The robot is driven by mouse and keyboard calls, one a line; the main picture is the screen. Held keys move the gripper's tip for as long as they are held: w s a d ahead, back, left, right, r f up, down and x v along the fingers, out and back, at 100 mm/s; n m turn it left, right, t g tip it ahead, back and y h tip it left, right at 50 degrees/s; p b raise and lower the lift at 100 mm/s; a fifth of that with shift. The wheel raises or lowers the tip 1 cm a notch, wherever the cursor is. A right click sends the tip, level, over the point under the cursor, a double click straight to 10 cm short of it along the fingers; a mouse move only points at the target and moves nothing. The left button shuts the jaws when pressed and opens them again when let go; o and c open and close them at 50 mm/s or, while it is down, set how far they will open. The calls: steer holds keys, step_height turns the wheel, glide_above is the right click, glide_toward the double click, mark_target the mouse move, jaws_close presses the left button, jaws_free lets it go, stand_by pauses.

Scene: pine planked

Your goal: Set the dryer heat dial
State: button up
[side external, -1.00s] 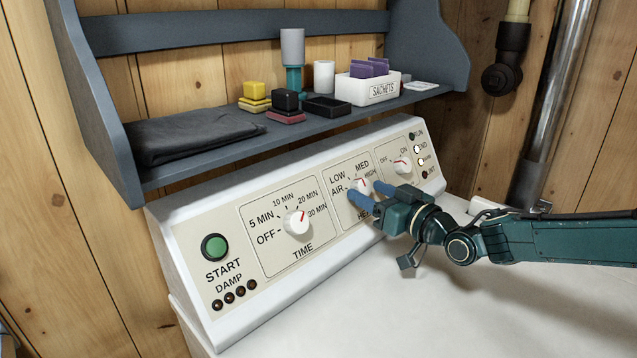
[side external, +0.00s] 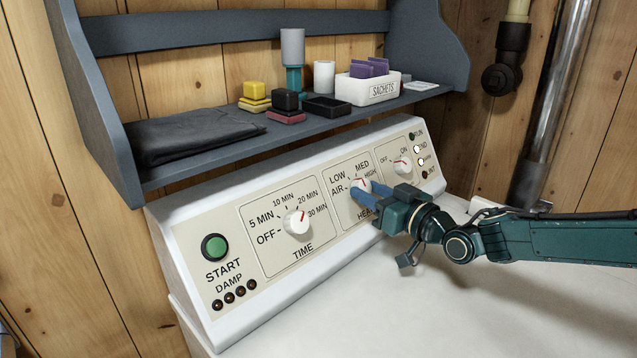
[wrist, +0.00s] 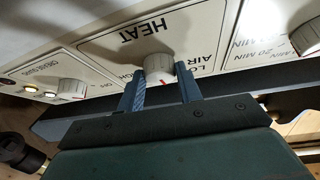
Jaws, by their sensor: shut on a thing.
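The heat dial (side external: 362,185) is a white knob with a red pointer mark on the dryer's sloped panel. Its labels are AIR, LOW, MED and HIGH. The red mark points upward, roughly toward MED. My gripper (side external: 360,192) reaches in from the right with blue fingers, shut on the dial. In the wrist view the heat dial (wrist: 158,66) sits between the two fingertips (wrist: 161,80), one on each side. The panel appears upside down there, and the gripper body hides some labels.
The time dial (side external: 297,222) is left of the heat dial, and an OFF/ON knob (side external: 402,166) is to the right. A green START button (side external: 215,247) is at far left. A shelf (side external: 215,160) with small items overhangs the panel. The white dryer top (side external: 330,310) is clear.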

steer(key=shift+w+d+n, duration=0.1)
steer(key=shift+n, duration=0.2)
steer(key=n+g+y, duration=0.1)
steer(key=n, duration=0.1)
steer(key=n+g+y, duration=0.1)
steer(key=n, duration=0.2)
steer(key=n+g+y, duration=0.1)
steer(key=n, duration=0.2)
steer(key=shift+w+d+g, duration=0.25)
steer(key=shift+g, duration=0.15)
steer(key=n+g, duration=0.1)
steer(key=n, duration=0.1)
steer(key=n+g, duration=0.1)
steer(key=n, duration=0.2)
steer(key=n+g, duration=0.2)
steer(key=shift+w+r+y, duration=0.2)
steer(key=shift+r+y, duration=0.05)
steer(key=shift+y, duration=0.15)
steer(key=shift+n, duration=0.5)
steer(key=o, duration=1)
steer(key=shift+d, duration=0.15)
steer(key=v, duration=1.3)
steer(key=shift+d+r, duration=0.2)
steer(key=shift+d, duration=0.1)
